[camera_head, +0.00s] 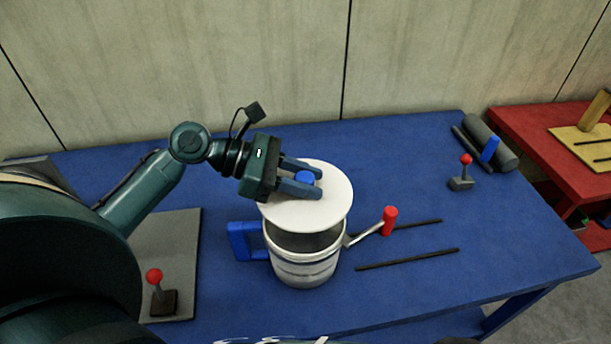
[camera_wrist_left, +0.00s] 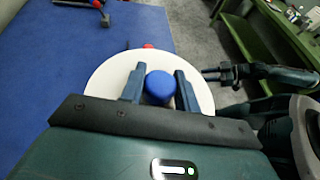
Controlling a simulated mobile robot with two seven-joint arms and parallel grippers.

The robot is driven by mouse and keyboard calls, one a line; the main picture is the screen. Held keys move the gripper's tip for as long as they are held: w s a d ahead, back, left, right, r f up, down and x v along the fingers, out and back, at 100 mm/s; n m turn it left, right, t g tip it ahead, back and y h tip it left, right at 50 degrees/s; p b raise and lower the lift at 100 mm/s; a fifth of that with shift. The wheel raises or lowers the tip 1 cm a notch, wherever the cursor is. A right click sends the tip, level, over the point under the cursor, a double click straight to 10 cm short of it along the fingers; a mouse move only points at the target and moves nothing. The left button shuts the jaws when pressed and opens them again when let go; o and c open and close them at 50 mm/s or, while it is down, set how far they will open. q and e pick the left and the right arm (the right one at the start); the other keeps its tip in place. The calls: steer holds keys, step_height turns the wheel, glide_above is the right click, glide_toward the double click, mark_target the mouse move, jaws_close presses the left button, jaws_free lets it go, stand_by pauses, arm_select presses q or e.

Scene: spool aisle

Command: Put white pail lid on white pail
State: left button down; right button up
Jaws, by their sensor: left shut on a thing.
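The white pail (camera_head: 303,262) stands upright on the blue table, with a blue handle (camera_head: 246,241) at its left and a red-knobbed crank (camera_head: 388,222) at its right. Its mouth shows partly open at the front. The round white pail lid (camera_head: 325,207) is above the pail's rear part, apart from the front rim. My left gripper (camera_head: 311,184) is shut on the lid's blue knob (camera_head: 304,177). In the left wrist view the fingers (camera_wrist_left: 160,90) flank the blue knob (camera_wrist_left: 160,84) over the white lid (camera_wrist_left: 110,77). My right gripper does not show in the head view.
On the blue table (camera_head: 400,150) lie two dark rods (camera_head: 407,259). A grey board (camera_head: 180,265) with another red-knobbed lever (camera_head: 158,290) is at the left. A red table (camera_head: 530,135) stands beyond.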

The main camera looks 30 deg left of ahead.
mark_target(305, 201)
arm_select(q)
steer(key=shift+f, duration=0.1)
steer(key=shift+f, duration=3)
steer(key=shift+f, duration=0.3)
steer(key=shift+f, duration=0.3)
steer(key=c, duration=0.9)
jaws_free()
steer(key=shift+c, duration=0.2)
